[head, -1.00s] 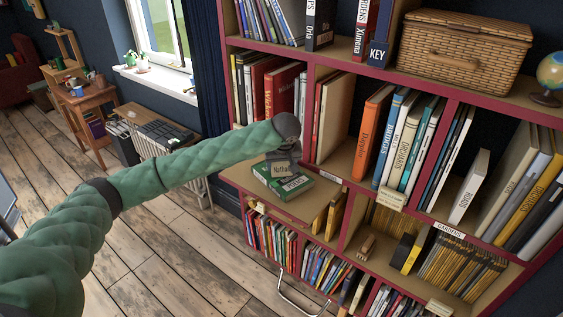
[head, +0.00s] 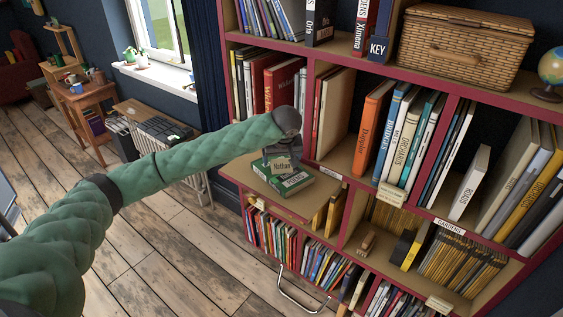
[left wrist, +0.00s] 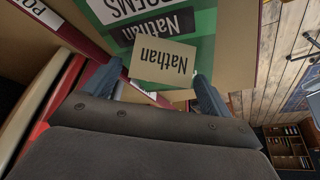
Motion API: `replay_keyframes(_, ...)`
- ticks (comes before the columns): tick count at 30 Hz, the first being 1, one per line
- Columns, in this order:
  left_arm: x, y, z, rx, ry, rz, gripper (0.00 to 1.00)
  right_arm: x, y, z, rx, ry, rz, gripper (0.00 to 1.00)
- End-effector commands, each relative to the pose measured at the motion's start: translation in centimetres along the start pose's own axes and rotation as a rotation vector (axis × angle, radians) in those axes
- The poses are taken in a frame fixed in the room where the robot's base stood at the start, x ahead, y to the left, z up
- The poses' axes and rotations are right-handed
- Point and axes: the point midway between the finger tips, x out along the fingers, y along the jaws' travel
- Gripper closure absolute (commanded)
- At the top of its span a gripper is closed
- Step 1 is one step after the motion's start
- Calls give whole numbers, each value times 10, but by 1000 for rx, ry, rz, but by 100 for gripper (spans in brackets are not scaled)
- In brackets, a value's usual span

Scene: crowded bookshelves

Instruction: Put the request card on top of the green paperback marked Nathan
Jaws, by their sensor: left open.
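The request card (left wrist: 163,63), a small beige card reading Nathan, lies over the green paperback (left wrist: 202,48), whose cover shows POEMS and a dark Nathan label. In the head view the card (head: 282,164) shows above the green paperback (head: 292,185) on the shelf ledge. My left gripper (head: 278,153) is right above the book. In the left wrist view its fingers (left wrist: 158,72) are apart, one on each side of the card's near edge, with gaps beside it. I cannot tell whether the card lies fully flat. My right gripper is not in view.
The pair sits on a bare wooden ledge (head: 248,181) of the red-edged bookcase. Upright books, including a red one (head: 280,87) and an orange one (head: 372,129), stand close behind and to the right. Open floor (head: 170,250) lies to the left.

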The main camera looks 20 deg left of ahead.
Motion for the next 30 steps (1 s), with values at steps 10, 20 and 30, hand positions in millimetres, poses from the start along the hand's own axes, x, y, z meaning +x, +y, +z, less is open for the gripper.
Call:
replay_keyframes(10, -64, 2, 2, 2, 1, 3, 16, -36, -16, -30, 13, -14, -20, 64)
replay_keyframes(20, -104, 0, 0, 0, 0, 1, 16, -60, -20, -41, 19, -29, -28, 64)
replay_keyframes(30, -109, 0, 0, 0, 0, 0, 16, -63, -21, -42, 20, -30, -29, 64)
